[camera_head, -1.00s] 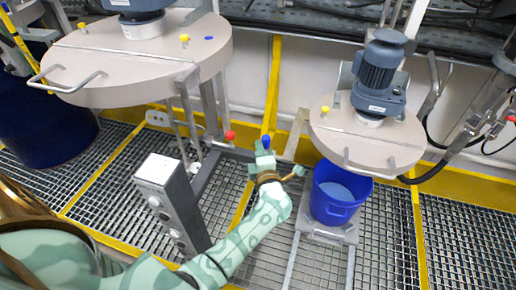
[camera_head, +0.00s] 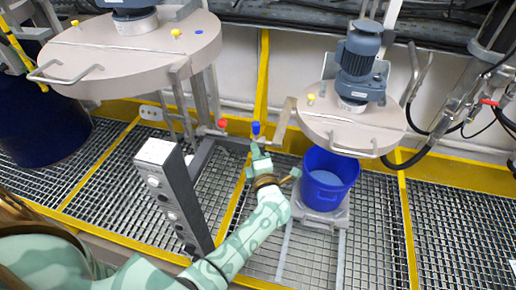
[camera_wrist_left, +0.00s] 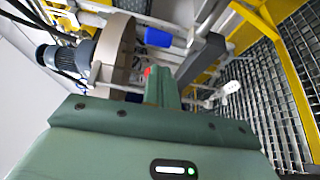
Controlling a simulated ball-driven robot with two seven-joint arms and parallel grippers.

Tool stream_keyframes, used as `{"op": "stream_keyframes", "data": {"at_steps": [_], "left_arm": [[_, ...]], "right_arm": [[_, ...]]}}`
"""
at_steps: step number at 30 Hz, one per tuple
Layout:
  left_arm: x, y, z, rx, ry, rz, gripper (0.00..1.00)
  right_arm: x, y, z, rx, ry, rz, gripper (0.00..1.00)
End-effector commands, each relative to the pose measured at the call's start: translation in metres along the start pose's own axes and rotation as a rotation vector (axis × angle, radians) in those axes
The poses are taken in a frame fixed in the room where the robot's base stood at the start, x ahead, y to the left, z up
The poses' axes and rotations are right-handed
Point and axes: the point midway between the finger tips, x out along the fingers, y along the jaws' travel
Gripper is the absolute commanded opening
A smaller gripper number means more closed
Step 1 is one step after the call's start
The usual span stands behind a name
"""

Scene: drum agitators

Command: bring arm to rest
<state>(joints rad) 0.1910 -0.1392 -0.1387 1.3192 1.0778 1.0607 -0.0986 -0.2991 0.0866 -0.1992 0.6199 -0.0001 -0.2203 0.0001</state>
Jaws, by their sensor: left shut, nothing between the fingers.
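My left arm comes in from the lower left in the head view, mottled green with a brown wrist. Its gripper (camera_head: 257,158) points up and away, just below a blue knob (camera_head: 256,129) on a frame. A gap between gripper and knob cannot be judged from the head view. In the left wrist view the green fingers (camera_wrist_left: 162,87) are together, with nothing seen between them. A red knob (camera_head: 222,123) is to the left of the blue one. My right gripper is not in view.
A grey control box (camera_head: 174,195) stands left of my forearm. A blue bucket (camera_head: 328,178) is close to the right of the gripper. Round lids with motors (camera_head: 352,128) hang at left and right, and a dark blue drum (camera_head: 45,120) stands far left. Grating is open at right.

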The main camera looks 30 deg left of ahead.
Motion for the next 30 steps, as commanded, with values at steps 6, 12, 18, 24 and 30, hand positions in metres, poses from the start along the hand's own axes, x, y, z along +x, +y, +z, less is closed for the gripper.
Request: {"op": "stream_keyframes", "data": {"at_steps": [6,12,18,24,30], "left_arm": [[0.0,0.0,0.0,-0.001,-0.002,0.0,0.0],[-0.009,-0.005,0.043,0.224,-0.235,0.077,0.0],[-0.089,-0.149,0.061,0.928,-0.78,0.071,0.0],[-0.183,-0.284,-0.022,1.406,-1.189,-0.069,0.0],[-0.277,-0.37,-0.157,1.764,-1.549,-0.249,0.0]], "right_arm": [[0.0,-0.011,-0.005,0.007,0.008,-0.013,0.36],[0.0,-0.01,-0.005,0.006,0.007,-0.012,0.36],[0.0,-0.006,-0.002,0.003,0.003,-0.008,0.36],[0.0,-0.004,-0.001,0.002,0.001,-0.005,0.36],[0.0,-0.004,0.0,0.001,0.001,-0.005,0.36]]}}
